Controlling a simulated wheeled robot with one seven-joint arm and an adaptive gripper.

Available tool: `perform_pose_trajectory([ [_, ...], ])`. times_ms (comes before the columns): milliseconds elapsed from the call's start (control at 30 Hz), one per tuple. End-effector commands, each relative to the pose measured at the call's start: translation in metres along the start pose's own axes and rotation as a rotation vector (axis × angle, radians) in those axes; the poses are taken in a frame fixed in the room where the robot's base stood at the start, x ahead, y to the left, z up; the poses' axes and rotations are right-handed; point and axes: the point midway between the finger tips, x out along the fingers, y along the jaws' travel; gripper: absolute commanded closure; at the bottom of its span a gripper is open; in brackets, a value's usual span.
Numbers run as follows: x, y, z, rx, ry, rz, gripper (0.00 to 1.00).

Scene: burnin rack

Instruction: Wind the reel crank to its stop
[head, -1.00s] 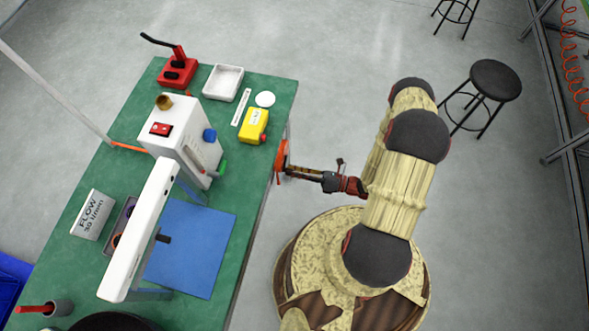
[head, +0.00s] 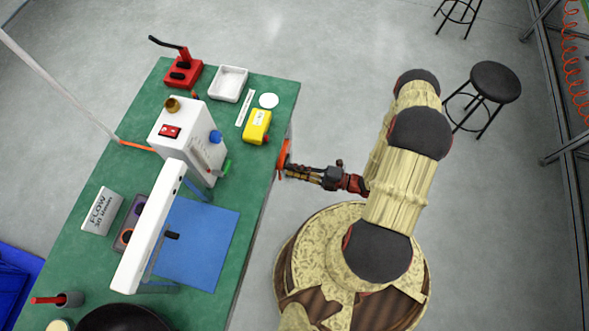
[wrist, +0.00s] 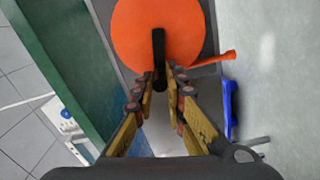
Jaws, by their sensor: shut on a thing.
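The orange reel (head: 283,157) is mounted at the right side of the green bench. In the wrist view the reel (wrist: 140,30) fills the top middle as a round disc, with a short orange tail sticking out to the right. The black reel crank (wrist: 158,48) crosses the disc's lower half and points down toward me. My gripper (wrist: 161,84) is shut on the end of the crank, with one finger on each side. In the head view my gripper (head: 288,172) reaches left to the reel, and the crank cannot be made out.
On the green bench (head: 261,200) are a white machine (head: 180,130), a yellow box (head: 257,126), a white tray (head: 229,84), a red tool (head: 184,71) and a blue mat (head: 210,245). A black stool (head: 495,82) stands at the right. The floor between is clear.

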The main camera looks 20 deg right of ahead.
Motion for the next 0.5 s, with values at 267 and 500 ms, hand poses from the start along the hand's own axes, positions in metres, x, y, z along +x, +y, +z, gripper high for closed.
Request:
perform_pose_trajectory([
  [267, 0.0, 0.016, 0.003, 0.257, -0.001, 0.001, 1.0],
  [500, 0.0, 0.026, 0.007, 0.484, -0.002, 0.0, 1.0],
])
